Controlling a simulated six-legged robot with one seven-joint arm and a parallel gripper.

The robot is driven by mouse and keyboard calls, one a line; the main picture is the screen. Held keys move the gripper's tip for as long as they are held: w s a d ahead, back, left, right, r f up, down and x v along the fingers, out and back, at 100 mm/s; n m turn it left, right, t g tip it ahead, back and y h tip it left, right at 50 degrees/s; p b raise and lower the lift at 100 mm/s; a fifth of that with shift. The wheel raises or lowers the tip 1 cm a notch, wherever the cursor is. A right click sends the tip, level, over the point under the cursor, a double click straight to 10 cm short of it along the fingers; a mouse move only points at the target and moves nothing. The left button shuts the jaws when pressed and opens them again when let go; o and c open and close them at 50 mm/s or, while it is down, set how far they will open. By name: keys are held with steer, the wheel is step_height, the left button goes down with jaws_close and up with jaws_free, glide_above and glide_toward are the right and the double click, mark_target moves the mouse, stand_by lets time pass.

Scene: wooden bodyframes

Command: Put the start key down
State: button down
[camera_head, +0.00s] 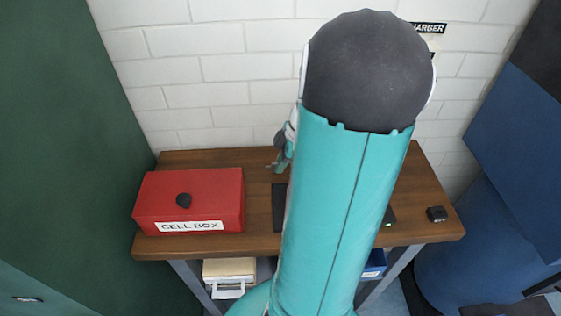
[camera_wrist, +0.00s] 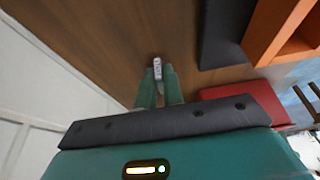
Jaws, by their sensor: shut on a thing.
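The start key, as far as I can tell, is the small pale grey-white piece (camera_wrist: 157,68) between my fingertips in the wrist view. My gripper (camera_wrist: 158,88) is shut on it, with the key sticking out past the tips over the brown wooden table top (camera_wrist: 110,45). I cannot tell whether the key touches the wood. In the head view my gripper (camera_head: 279,164) shows at the left side of my arm, over the back part of the table (camera_head: 215,160). The key is not distinguishable there, and my arm hides the middle of the table.
A red box labelled CELL BOX (camera_head: 190,205), with a dark lump on top, stands on the table's left. A dark flat object (camera_head: 279,208) lies beside it. A blue bin (camera_head: 374,264) sits below. A white brick wall stands behind.

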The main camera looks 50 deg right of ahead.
steer(key=shift+f, duration=0.2)
steer(key=c, duration=1.5)
jaws_free()
steer(key=shift+c, duration=0.2)
steer(key=v, duration=1.2)
steer(key=shift+r, duration=0.2)
